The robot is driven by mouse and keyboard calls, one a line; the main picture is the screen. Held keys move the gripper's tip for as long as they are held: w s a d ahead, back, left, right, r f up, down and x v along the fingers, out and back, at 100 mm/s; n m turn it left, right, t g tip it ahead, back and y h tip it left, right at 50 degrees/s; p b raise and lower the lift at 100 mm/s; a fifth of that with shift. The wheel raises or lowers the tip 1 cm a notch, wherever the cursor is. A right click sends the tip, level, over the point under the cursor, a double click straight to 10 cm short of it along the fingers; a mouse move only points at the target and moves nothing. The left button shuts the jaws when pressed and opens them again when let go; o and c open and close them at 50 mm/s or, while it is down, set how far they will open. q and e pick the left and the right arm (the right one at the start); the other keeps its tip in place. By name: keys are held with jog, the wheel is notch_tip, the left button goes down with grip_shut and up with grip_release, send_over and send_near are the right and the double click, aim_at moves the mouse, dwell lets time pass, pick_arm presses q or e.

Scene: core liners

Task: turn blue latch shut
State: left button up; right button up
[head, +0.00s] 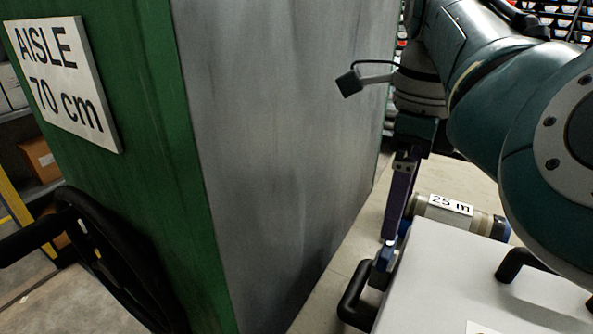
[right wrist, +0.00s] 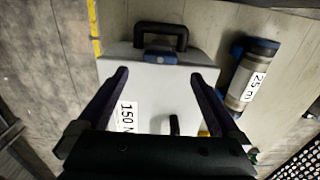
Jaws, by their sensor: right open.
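A white case (head: 450,285) lies at the lower right of the head view. The right wrist view shows its pale lid (right wrist: 160,85) with a "150 N" label. The blue latch (right wrist: 160,56) sits at the middle of the case's edge, just below a black carrying handle (right wrist: 160,32). In the head view, the latch (head: 386,256) is partly hidden near my fingertips. My right gripper (right wrist: 160,74) is open and empty, pointing down above the case. Its dark purple fingers are spread wide, with the latch between and beyond the tips. Contact cannot be told. My left gripper is out of view.
A grey-sided green cabinet (head: 280,140) with an "AISLE 70 cm" sign (head: 62,80) and black handwheel (head: 110,255) stands left of the case. A "25 m" cylinder (head: 450,210) with blue ends lies beside the case. A narrow pale strip (head: 345,265) separates cabinet and case.

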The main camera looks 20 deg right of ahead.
aim_at(389, 244)
notch_tip(389, 244, down, 8)
jog(key=shift+r+b, duration=0.1)
jog(key=shift+b, duration=0.25)
jog(key=c, duration=1.3)
jog(key=shift+r, duration=0.1)
